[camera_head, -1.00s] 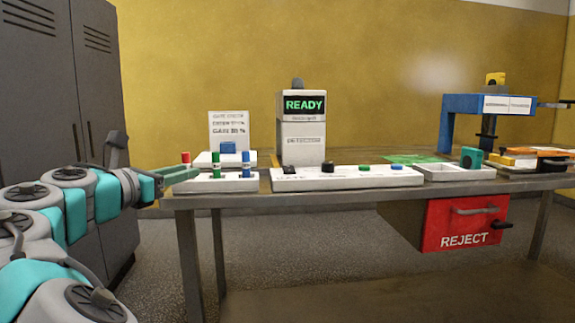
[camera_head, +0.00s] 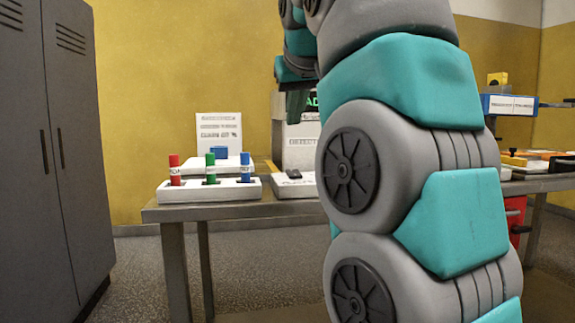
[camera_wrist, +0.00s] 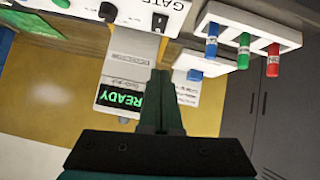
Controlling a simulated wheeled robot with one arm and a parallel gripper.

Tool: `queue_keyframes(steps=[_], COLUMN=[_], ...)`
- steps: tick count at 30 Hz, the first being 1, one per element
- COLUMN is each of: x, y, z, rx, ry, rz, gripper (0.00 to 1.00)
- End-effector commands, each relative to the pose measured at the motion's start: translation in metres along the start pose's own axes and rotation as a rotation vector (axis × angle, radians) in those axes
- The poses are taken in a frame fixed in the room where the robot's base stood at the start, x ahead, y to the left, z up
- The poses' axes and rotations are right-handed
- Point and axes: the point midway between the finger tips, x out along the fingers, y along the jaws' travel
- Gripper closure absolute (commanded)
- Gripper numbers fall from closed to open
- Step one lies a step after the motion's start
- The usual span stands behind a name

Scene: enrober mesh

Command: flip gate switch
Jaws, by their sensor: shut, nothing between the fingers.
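The black gate switch (camera_wrist: 159,21) sits on the white control panel (camera_wrist: 205,3) beside the printed word GATE in the wrist view, which shows the scene upside down. In the head view the switch (camera_head: 293,174) shows just left of my arm. My gripper (camera_head: 293,121) hangs fingers-down above the panel in front of the READY display, apart from the switch. In the wrist view its fingers (camera_wrist: 160,72) are together and empty. My arm hides most of the panel in the head view.
A white rack (camera_head: 212,191) with red, green and blue sticks stands left of the panel. A sign (camera_head: 219,136) and the READY display box (camera_head: 300,150) stand behind. A grey locker (camera_head: 60,150) is at left. A black knob (camera_wrist: 106,11) sits near the switch.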

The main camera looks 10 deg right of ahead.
Motion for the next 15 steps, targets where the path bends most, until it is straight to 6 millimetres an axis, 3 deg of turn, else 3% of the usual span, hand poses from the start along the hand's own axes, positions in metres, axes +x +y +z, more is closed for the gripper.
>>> queue_keyframes(steps=[5,15], x=[-0.0052,-0.0052], y=[0.0152,0.0161], z=[0.0042,0.0043], rx=[0.124,0.133], ry=[0.006,0.005], rz=[-0.041,-0.044], gripper=[1.00,1.00])
